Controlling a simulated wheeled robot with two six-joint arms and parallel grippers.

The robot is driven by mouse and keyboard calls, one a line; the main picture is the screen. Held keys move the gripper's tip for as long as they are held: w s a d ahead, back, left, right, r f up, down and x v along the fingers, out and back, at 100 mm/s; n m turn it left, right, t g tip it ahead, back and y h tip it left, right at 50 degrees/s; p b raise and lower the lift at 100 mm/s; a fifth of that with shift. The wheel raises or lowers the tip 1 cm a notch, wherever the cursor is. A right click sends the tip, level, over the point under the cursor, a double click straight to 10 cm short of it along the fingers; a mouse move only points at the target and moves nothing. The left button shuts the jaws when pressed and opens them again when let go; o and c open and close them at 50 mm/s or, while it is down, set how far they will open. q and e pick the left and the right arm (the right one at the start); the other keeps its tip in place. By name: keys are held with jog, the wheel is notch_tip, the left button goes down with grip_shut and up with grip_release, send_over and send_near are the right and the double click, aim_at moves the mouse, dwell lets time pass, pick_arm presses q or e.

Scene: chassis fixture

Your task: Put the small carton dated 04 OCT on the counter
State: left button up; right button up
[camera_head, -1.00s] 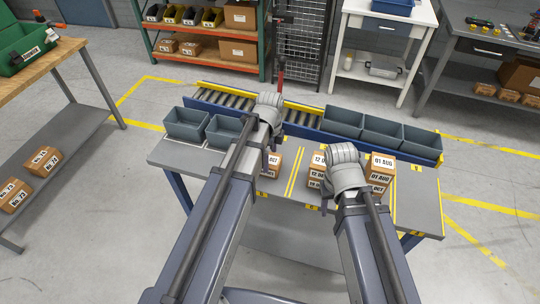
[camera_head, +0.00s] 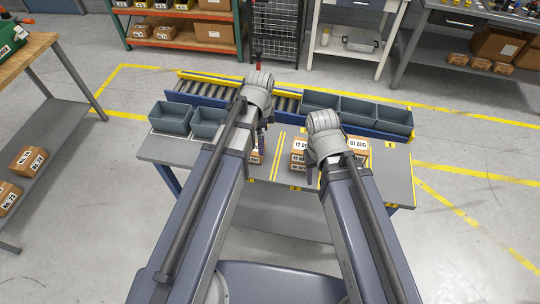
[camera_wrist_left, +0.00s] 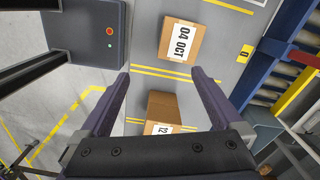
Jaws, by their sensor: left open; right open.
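The small carton dated 04 OCT (camera_wrist_left: 180,42) lies on the grey bench top in the left wrist view, beyond my left fingertips and apart from them. My left gripper (camera_wrist_left: 161,73) is open and empty there. A second carton (camera_wrist_left: 162,105), its label partly cut off, shows between the fingers. In the head view my left gripper (camera_head: 262,140) hangs over the bench (camera_head: 168,152), partly hiding a carton (camera_head: 256,156). My right gripper (camera_head: 315,176) is in front of cartons labelled 12 DEC (camera_head: 299,145) and 01 AUG (camera_head: 358,144); its fingers are mostly hidden.
Grey bins stand at the left (camera_head: 171,118) and right (camera_head: 376,112) of the bench's back, by a roller conveyor (camera_head: 286,104). A wooden-topped bench (camera_head: 28,46) is at left, with cartons (camera_head: 28,160) on its lower shelf. A white table (camera_head: 352,62) stands behind. Open floor lies between.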

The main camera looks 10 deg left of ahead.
pick_arm(q)
jog(key=s+d+n+y, duration=0.1)
jog(key=s+d+n, duration=0.6)
jog(key=s+n, duration=0.4)
jog(key=shift+s+d, duration=0.15)
jog(key=shift+s, duration=0.05)
